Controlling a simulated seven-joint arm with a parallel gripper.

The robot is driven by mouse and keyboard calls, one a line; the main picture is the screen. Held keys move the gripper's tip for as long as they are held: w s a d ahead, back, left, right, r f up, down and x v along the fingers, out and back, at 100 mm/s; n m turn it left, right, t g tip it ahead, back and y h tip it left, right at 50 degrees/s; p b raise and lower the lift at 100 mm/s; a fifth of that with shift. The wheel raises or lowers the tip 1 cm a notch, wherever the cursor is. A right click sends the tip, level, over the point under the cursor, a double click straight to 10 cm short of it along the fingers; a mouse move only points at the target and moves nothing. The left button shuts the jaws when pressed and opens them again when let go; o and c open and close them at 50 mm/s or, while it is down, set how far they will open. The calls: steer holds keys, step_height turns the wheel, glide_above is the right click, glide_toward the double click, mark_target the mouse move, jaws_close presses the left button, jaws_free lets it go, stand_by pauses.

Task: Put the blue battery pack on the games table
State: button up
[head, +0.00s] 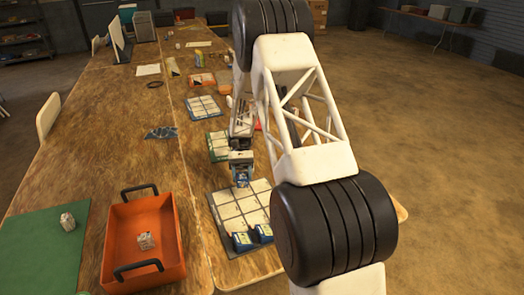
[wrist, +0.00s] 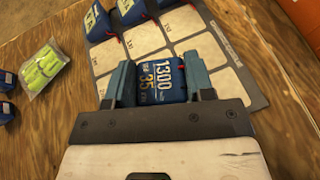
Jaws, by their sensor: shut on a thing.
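In the head view my gripper (head: 241,180) is at the far edge of the gridded mat (head: 232,205), and the held pack is hard to make out. Two other blue packs (head: 243,241) sit at the mat's near edge. No label marks the games table; a wooden tabletop (head: 80,160) with a green mat (head: 45,250) lies left.
An orange handled tray (head: 122,216) holding a small pale block stands left of the gridded mat. More gridded mats (head: 203,107) lie farther back. A bag of yellow-green items (wrist: 42,68) lies left in the wrist view. The left tabletop's middle is mostly clear.

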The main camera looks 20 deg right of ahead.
steer(key=s+d+r+n+t+h, duration=0.1)
steer(key=d+r+n+t+h, duration=0.4)
steer(key=d, duration=0.8)
steer(key=d+r+n+t+h, duration=0.1)
steer(key=d+n+t+h, duration=0.4)
steer(key=d+n, duration=0.55)
steer(key=s+d+r+n+t+h, duration=0.1)
steer(key=d+r+n+t+h, duration=0.35)
steer(key=d, duration=0.95)
step_height(320, 180, down, 7)
steer(key=n+g+h, duration=0.1)
steer(key=h, duration=0.1)
steer(key=shift+w+d+r+h, duration=0.15)
steer(key=shift+h, duration=0.2)
steer(key=shift+f, duration=3.1)
steer(key=shift+f, duration=0.15)
steer(key=shift+f, duration=1.75)
steer(key=shift+f, duration=0.15)
